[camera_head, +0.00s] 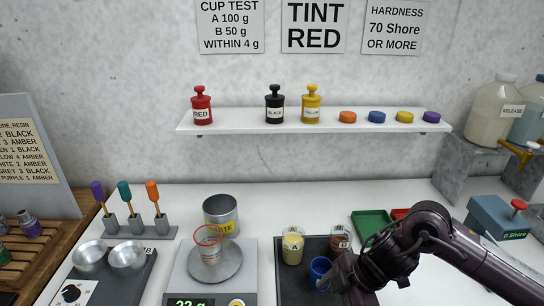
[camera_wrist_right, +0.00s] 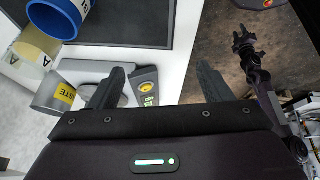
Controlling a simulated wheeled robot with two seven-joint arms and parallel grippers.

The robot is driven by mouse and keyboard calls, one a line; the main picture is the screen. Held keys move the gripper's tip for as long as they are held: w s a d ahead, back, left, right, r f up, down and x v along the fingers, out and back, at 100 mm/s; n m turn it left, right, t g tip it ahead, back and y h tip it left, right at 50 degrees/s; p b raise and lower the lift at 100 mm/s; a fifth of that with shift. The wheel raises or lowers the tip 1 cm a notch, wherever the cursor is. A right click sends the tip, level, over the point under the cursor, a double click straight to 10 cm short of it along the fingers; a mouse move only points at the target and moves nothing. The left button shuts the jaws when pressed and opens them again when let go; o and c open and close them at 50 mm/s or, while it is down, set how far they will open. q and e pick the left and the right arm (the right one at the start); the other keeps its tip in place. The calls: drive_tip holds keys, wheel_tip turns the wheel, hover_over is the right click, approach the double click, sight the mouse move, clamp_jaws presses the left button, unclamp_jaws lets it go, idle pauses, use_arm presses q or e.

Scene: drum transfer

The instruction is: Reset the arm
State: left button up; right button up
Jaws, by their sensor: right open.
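My right arm comes in from the right in the head view, its gripper (camera_head: 345,278) low over the dark tray, beside a blue cup (camera_head: 320,268). In the right wrist view the two fingers of my right gripper (camera_wrist_right: 160,88) stand wide apart with nothing between them. The blue cup (camera_wrist_right: 62,14) is off to the upper left there, outside the fingers. A dark arm with a small gripper (camera_wrist_right: 246,42), seemingly my left, shows at the right of the wrist view, over the floor; its jaws are too small to judge.
Cups A (camera_head: 293,246) and B (camera_head: 341,240) stand on the dark tray (camera_head: 290,290). A scale (camera_head: 198,285) holds a clear red-rimmed cup (camera_head: 209,244); a waste can (camera_head: 221,212) is behind it. A green bin (camera_head: 371,224) and a hardness tester (camera_head: 497,217) stand near my right arm.

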drive_tip(key=a+r+m+t+y, duration=0.35)
drive_tip(key=a+t, duration=0.35)
drive_tip(key=a, duration=0.7)
drive_tip(key=s+d+f+m+g+h, duration=0.2)
drive_tip(key=s+d+f+m+h, duration=0.4)
drive_tip(key=d, duration=0.5)
drive_tip(key=s+d+f+m+g+h, duration=0.3)
drive_tip(key=s+d+m, duration=0.5)
drive_tip(key=d, duration=0.2)
wheel_tip(320, 180, down, 29)
drive_tip(key=s+b, duration=0.1)
drive_tip(key=s, duration=0.1)
use_arm(q)
drive_tip(key=shift+s+f+b, duration=0.2)
drive_tip(key=shift+f+b, duration=0.1)
drive_tip(key=shift+f, duration=0.25)
drive_tip(key=shift+s+f+b, duration=0.2)
drive_tip(key=shift+f+b, duration=0.1)
drive_tip(key=shift+f, duration=0.25)
use_arm(e)
drive_tip(key=s+d+f+g, duration=0.1)
drive_tip(key=s+f, duration=0.8)
drive_tip(key=f, duration=0.1)
drive_tip(key=s+d+f+g, duration=0.1)
drive_tip(key=s+d+f, duration=0.1)
drive_tip(key=s+f, duration=0.8)
drive_tip(key=shift+s+d+f, duration=0.3)
drive_tip(key=shift+f, duration=0.05)
